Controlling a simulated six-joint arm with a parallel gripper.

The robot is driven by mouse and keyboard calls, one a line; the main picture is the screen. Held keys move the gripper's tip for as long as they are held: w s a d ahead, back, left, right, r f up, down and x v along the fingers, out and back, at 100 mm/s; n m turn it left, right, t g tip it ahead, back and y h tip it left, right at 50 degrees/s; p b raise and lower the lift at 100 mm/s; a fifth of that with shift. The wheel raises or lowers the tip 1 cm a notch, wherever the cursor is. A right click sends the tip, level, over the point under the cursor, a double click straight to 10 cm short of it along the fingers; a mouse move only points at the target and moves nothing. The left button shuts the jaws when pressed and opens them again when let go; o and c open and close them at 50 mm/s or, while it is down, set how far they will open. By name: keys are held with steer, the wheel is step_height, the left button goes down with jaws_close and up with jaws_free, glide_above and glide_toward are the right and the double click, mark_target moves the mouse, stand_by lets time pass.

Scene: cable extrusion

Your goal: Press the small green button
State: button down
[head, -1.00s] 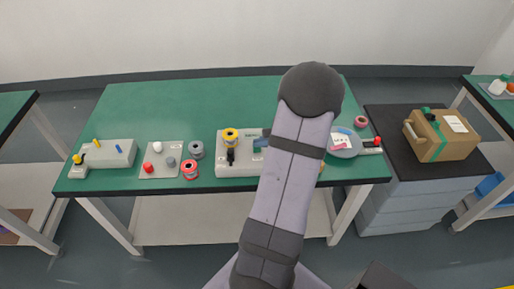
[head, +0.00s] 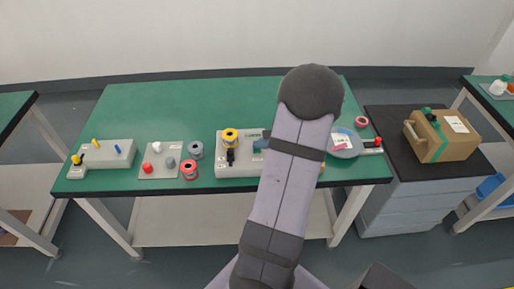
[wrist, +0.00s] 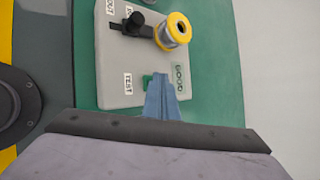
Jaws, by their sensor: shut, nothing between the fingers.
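The small green button (wrist: 147,81) is on the light grey test panel (wrist: 115,65), beside the TEST and GOOD labels in the wrist view. It is partly hidden by my gripper. My gripper (wrist: 160,77) has blue fingers that are shut and empty, with their tips right beside the button at its right. I cannot tell whether they touch it. In the head view, blue fingertips (head: 260,144) show over the panel (head: 233,169), while my arm hides its right part and the button.
A yellow-rimmed spool (wrist: 174,31) and a black knob (wrist: 134,20) stand on the panel. The table's back (head: 190,105) is clear.

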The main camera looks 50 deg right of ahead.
mark_target(260, 151)
steer(key=shift+r+p, duration=0.6)
steer(key=shift+r, duration=0.3)
step_height(260, 151, up, 5)
steer(key=p, duration=0.3)
steer(key=shift+p, duration=0.35)
stand_by(0.7)
